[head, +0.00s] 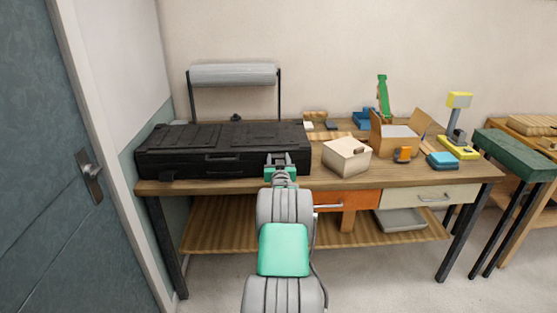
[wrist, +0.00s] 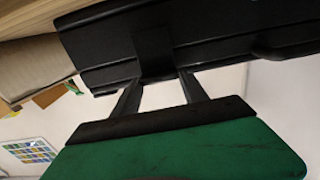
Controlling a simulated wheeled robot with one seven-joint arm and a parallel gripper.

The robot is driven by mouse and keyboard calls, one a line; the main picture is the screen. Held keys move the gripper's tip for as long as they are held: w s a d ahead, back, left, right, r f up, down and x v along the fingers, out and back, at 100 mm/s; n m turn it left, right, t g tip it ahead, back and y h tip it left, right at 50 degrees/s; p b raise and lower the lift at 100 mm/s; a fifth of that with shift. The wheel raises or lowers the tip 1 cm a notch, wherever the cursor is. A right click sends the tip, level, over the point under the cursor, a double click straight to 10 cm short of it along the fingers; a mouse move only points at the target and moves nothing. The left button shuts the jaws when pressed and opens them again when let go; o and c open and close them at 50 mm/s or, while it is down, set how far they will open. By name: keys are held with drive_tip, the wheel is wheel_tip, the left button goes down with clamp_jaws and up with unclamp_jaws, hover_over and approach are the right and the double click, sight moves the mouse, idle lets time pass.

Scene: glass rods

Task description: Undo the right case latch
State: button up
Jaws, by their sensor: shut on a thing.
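The long black case (head: 225,139) lies closed on the workbench. Its front face also fills the top of the wrist view (wrist: 215,30). My gripper (head: 281,161) is at the right part of the case front. In the wrist view its two dark fingers (wrist: 160,78) reach up to the case edge, one on each side of the right case latch (wrist: 153,48), a dark block on the front face. The fingers are shut on this latch. In the head view my gripper hides the latch. Black on black makes the latch's exact position hard to tell.
The wooden workbench (head: 410,178) holds a cream box (head: 346,155), an open cardboard box (head: 393,136), a blue container (head: 442,160) and a yellow stand (head: 458,148) to the right. A grey roll (head: 233,75) on a frame stands behind the case. The floor in front is clear.

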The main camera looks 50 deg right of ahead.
clamp_jaws()
idle(0.3)
drive_tip(key=shift+f+b, duration=0.1)
drive_tip(key=shift+b, duration=0.2)
